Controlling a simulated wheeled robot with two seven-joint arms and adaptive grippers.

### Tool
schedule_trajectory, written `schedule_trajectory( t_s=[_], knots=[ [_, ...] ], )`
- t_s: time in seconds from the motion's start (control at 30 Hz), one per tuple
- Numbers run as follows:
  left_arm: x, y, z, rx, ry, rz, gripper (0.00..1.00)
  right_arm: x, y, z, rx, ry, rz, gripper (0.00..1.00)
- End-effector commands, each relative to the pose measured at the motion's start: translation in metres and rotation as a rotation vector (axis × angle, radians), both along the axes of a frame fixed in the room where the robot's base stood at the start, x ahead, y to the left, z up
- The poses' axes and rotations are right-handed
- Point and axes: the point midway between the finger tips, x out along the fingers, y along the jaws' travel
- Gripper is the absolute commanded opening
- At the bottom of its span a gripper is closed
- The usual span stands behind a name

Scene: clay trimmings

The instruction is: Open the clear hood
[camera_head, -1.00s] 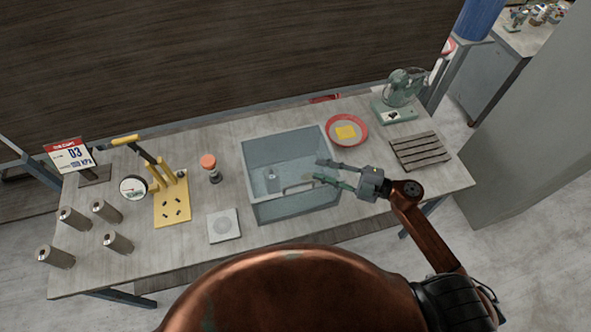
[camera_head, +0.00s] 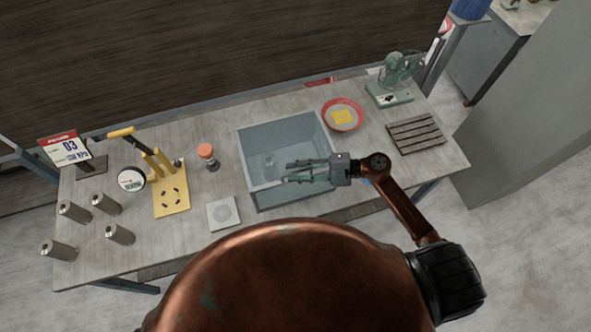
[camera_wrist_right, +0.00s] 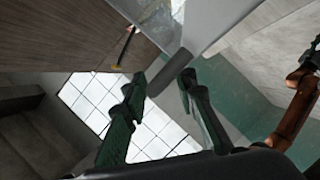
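The clear hood (camera_head: 247,145) is a see-through grey-blue box on the workbench, right of its middle. A small object (camera_head: 269,160) shows faintly inside it. My right gripper (camera_head: 286,172) reaches in from the right over the hood's front part, its fingers pointing left. In the right wrist view the two dark green fingertips (camera_wrist_right: 162,80) stand apart. A grey bar (camera_wrist_right: 172,72), which looks like the hood's handle, lies between or just beyond them; I cannot tell whether they touch it. The fingers mostly cover the handle in the head view. My left gripper is not in view.
A white square plate (camera_head: 223,212) and an orange-topped bottle (camera_head: 207,156) stand left of the hood. A red dish (camera_head: 342,114) with a yellow item, a slatted rack (camera_head: 415,135) and a green machine (camera_head: 391,93) stand right. Metal cylinders (camera_head: 120,234) and a yellow stand (camera_head: 171,198) are farther left.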

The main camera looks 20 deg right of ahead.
Motion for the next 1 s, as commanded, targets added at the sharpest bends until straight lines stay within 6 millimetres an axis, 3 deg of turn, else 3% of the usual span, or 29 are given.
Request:
schedule_trajectory(
  t_s=[0.27, 0.63, 1.0],
  knots=[
    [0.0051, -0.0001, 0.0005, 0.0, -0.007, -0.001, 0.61, 0.0009, 0.002, -0.0005, 0.0, -0.001, 0.002, 0.25],
    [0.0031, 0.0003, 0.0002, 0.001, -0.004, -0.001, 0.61, 0.0008, 0.0016, -0.0002, 0.0, -0.001, 0.002, 0.0],
    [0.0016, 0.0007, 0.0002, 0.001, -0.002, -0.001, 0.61, 0.0006, 0.0016, -0.0003, 0.0, 0.0, 0.002, 0.0]
  ],
)
